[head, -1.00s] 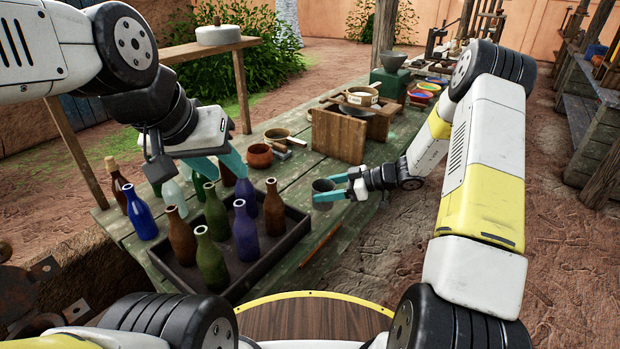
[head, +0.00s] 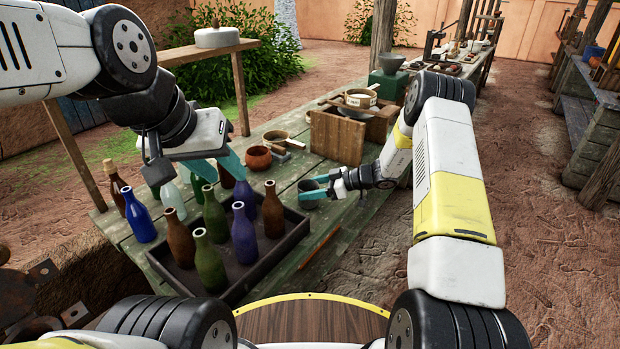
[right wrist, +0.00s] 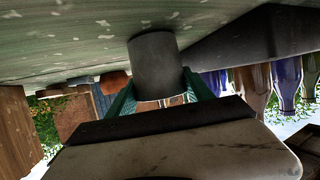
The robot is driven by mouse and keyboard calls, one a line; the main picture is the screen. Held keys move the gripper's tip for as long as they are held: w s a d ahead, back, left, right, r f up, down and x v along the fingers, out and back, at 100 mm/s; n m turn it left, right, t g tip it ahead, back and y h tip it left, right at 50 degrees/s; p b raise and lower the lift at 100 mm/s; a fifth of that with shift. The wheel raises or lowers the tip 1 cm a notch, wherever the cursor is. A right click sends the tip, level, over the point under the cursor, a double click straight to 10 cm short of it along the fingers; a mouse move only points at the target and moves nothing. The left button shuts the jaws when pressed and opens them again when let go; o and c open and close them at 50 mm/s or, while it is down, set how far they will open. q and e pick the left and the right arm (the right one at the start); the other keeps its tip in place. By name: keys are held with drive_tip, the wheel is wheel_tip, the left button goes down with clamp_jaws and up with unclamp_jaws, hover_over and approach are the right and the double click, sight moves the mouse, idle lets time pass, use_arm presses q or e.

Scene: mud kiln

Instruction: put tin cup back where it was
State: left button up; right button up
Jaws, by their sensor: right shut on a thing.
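The tin cup (head: 308,186) is small, dark grey and upright, over the green plank table just right of the bottle tray. My right gripper (head: 316,189) has its teal fingers shut on the cup's sides. In the right wrist view, which looks upside down, the cup (right wrist: 155,62) sits between the two fingers (right wrist: 157,88), with its base close to the table top. I cannot tell whether it touches. My left gripper (head: 229,174) is above the back of the bottles, fingers apart, with nothing seen held.
A dark tray (head: 292,232) with several bottles stands left of the cup. A terracotta bowl (head: 257,158), a pan (head: 275,137) and a wooden box (head: 337,138) stand behind. A wooden stick (head: 319,248) lies along the front edge. Planks around the cup are bare.

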drive_tip(key=shift+f, duration=0.1)
drive_tip(key=o, duration=1.3)
